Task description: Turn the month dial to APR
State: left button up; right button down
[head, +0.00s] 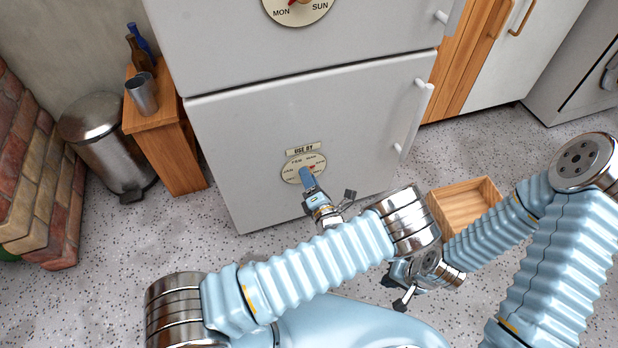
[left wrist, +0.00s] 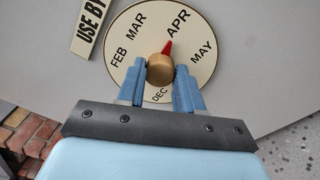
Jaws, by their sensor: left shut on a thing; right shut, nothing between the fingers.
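The month dial (head: 289,174) is a round cream plate low on the fridge's lower door. It also shows in the left wrist view (left wrist: 130,79), with FEB, MAR, APR, MAY and DEC legible. Its brass knob (left wrist: 160,67) carries a red pointer (left wrist: 167,47) that points at about APR, perhaps slightly to the MAR side. My left gripper (head: 307,178) is at the dial, its blue fingers shut on the knob from both sides. The fingers cover part of the plate. My right gripper (head: 402,292) is shut and empty, away from the dial, partly hidden by my arms.
A USE BY label (head: 303,149) sits above the dial. A second dial (head: 312,10) with weekdays is on the upper door. A wooden crate (head: 466,205) lies on the floor to the right. A small wooden stand (head: 170,150) and a metal bin (head: 105,150) stand left.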

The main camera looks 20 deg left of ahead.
dwell(0.5)
pick_arm(q)
jog(key=o, duration=1)
jog(key=shift+o, duration=0.2)
jog(key=v, duration=1.4)
jog(key=shift+w, duration=0.15)
